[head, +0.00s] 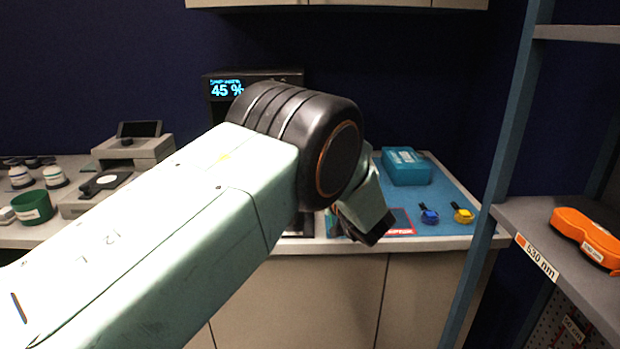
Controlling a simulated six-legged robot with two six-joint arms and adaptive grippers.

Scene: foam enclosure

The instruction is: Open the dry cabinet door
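The dry cabinet (285,76) is a black box with a lit blue display (227,89) reading 45 %. It stands on the counter against the back wall. My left arm comes in from the left and hides most of its front, so its door and handle cannot be made out. My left gripper (367,228) shows only in part as a dark piece beyond the wrist, low in front of the counter, right of the cabinet. Whether it is open or shut cannot be seen. My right gripper is not in view.
A blue mat (455,190) on the right of the counter (440,243) carries a teal box (406,167) and blue and yellow small items. A shelf (510,215) at right holds orange goggles (588,238). At left are a grey instrument (133,150) and a green tub (33,207).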

